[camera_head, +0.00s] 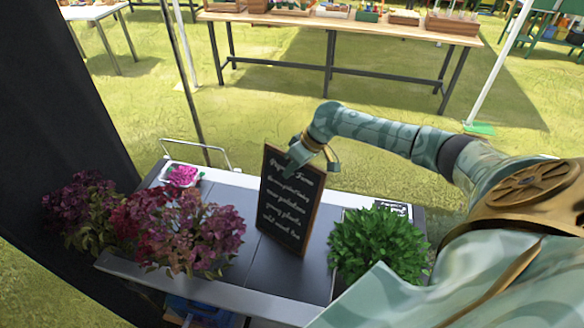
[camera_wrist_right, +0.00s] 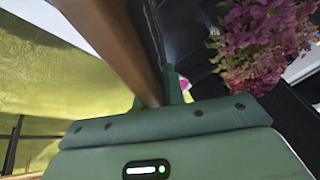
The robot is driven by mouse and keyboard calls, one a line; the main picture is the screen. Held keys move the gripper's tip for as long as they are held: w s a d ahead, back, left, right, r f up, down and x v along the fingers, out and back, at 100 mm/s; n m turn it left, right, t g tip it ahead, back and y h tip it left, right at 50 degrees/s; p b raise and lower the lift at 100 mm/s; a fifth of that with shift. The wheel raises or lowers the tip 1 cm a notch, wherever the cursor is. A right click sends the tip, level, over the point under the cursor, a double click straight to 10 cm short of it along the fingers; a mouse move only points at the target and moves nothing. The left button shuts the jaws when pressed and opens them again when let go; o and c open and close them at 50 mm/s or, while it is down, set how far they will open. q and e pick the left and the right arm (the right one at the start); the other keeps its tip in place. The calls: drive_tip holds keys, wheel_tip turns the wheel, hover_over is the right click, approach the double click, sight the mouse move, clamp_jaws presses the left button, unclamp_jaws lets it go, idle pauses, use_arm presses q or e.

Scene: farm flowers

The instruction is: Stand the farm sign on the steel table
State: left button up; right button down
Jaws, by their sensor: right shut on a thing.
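The farm sign (camera_head: 289,205) is a dark chalkboard with white lettering and a brown wooden frame. In the head view it is upright, slightly tilted, over the middle of the steel table (camera_head: 229,274). Its lower edge appears at the tabletop, but I cannot tell whether it touches. My right gripper (camera_head: 311,152) is shut on the sign's upper edge. In the right wrist view the sign's wooden frame (camera_wrist_right: 133,58) runs up from between the fingers. My left gripper is not in view.
Purple and red flowers (camera_head: 180,225) fill the table's left side. A green leafy plant (camera_head: 378,246) stands close to the right of the sign. A small tray with pink flowers (camera_head: 183,175) is at the back left. A long wooden table (camera_head: 340,27) stands beyond on grass.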

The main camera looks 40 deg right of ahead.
drive_tip(key=c, duration=1.5)
unclamp_jaws()
drive_tip(key=shift+r, duration=0.1)
drive_tip(key=v, duration=1.2)
drive_tip(key=shift+s, duration=0.1)
